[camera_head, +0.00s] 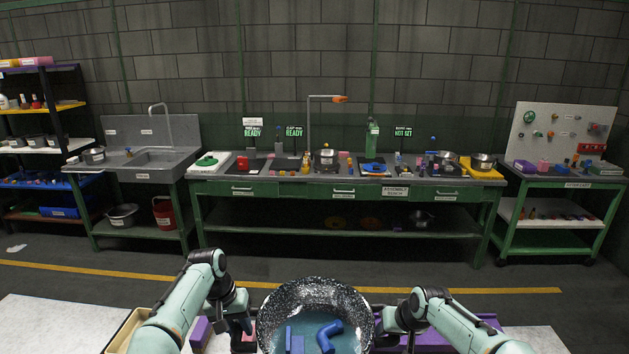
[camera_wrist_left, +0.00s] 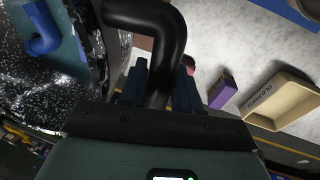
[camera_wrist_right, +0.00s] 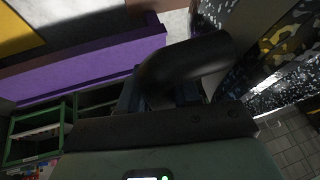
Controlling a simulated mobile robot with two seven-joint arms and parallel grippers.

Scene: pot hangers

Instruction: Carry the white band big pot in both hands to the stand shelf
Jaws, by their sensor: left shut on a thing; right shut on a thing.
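The big pot (camera_head: 268,306) is black with white speckles and sits at the bottom middle of the head view, its opening facing up. Blue pieces (camera_head: 325,336) lie on its teal inside. My left gripper (camera_head: 245,320) is at the pot's left side; in the left wrist view it is shut on a black curved handle (camera_wrist_left: 168,30). My right gripper (camera_head: 398,322) is at the right side, shut on the other black handle (camera_wrist_right: 190,62) in the right wrist view. I cannot make out a white band. I cannot tell which shelf is the stand shelf.
Beyond the floor stands a long green workbench (camera_head: 340,200) with a lower shelf. A sink unit (camera_head: 160,160) and a shelf rack (camera_head: 40,150) stand left, a cart (camera_head: 565,180) right. Near me are a tan tray (camera_wrist_left: 285,98), a purple block (camera_wrist_left: 222,90) and a purple bin (camera_wrist_right: 90,65).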

